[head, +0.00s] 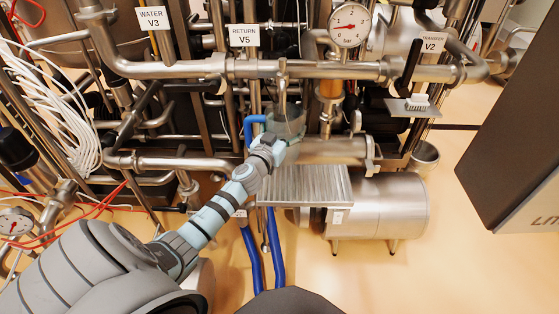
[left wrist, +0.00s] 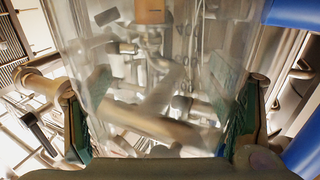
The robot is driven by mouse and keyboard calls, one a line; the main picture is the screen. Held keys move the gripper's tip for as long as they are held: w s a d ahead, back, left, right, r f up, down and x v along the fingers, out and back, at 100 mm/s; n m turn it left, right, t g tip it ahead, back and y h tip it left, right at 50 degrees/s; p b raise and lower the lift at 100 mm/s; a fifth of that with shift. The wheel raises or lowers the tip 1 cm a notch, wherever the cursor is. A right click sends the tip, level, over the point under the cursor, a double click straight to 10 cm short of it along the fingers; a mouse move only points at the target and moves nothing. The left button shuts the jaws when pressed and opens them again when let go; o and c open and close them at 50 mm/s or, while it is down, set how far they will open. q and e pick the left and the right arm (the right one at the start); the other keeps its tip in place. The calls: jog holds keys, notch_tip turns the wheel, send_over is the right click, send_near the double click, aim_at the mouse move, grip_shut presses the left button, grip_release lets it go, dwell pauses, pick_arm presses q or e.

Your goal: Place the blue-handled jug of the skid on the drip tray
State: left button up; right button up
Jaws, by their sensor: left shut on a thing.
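The jug (head: 290,119) is clear, with a blue handle (head: 250,126) on its left in the head view. My left gripper (head: 281,143) is shut around the jug's clear body. In the left wrist view the clear wall (left wrist: 150,75) fills the space between the two green-padded fingers (left wrist: 160,122), and a blue part (left wrist: 292,13) shows at the upper right. The drip tray (head: 305,186) is a ribbed metal plate below and in front of the jug in the head view. The gripper hides the jug's lower part, so any gap below it cannot be told. My right gripper is not in view.
Steel pipes (head: 330,69) cross behind and above the jug, with a pressure gauge (head: 349,24). A steel cylinder (head: 385,207) lies right of the tray. Blue hoses (head: 275,250) run below it. A dark cabinet (head: 515,140) stands at the right. The tray's visible surface is bare.

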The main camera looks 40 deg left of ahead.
pick_arm(q)
notch_tip(320, 180, down, 10)
jog(key=b, duration=0.7)
jog(key=shift+r, duration=0.35)
jog(key=shift+f, duration=0.15)
jog(key=o, duration=1.3)
jog(key=shift+c, duration=0.2)
